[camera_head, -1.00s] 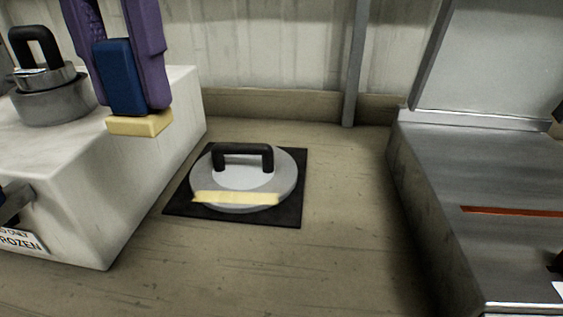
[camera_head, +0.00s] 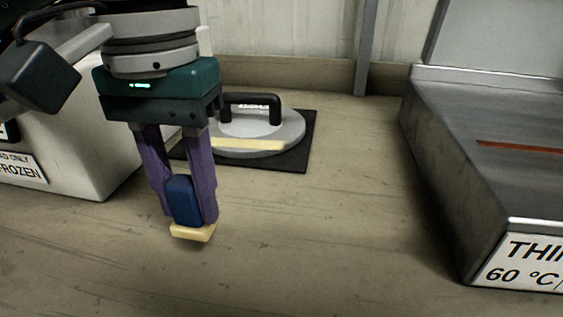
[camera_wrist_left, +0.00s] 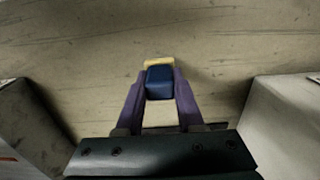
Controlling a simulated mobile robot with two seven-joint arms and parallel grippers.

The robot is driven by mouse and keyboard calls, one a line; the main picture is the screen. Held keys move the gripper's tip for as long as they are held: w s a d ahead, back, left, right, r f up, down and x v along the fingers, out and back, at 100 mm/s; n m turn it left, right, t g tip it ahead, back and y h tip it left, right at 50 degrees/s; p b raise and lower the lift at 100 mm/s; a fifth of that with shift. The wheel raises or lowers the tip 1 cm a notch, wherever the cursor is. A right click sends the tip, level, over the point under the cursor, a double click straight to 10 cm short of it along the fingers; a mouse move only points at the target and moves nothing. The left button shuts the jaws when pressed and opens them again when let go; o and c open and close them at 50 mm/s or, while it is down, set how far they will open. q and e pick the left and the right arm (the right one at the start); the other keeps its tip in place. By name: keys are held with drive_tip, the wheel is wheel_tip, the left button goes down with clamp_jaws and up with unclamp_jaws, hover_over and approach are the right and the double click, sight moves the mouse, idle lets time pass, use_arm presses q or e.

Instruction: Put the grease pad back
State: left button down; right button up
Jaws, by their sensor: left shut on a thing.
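The grease pad looks like a blue block (camera_head: 185,200) with a pale yellow pad (camera_head: 193,233) beneath it. My left gripper (camera_head: 187,205) has purple fingers and is shut on the blue block, holding it upright with the yellow side down. It is in front of the black mat, and I cannot tell exactly how high it is above the floor. The left wrist view also shows the blue block (camera_wrist_left: 159,82) between the fingers, with the yellow edge (camera_wrist_left: 159,62) beyond it. My right gripper is not in view.
A grey disc lid (camera_head: 285,130) with a black handle and a pale yellow strip lies on a black mat (camera_head: 297,160). A white block with a FROZEN label (camera_head: 110,170) stands left. A metal bench (camera_head: 470,190) labelled 60 °C stands right. The wooden surface (camera_head: 320,240) between them is clear.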

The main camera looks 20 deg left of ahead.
sight(195, 221)
use_arm(q)
drive_tip(key=shift+f, duration=2.2)
drive_tip(key=shift+b, duration=0.35)
drive_tip(key=shift+f, duration=0.2)
drive_tip(key=c, duration=0.5)
unclamp_jaws()
drive_tip(key=shift+r, duration=0.1)
drive_tip(key=shift+r, duration=0.45)
wheel_tip(195, 221, up, 11)
drive_tip(key=shift+r+p, duration=0.2)
drive_tip(key=shift+p, duration=0.8)
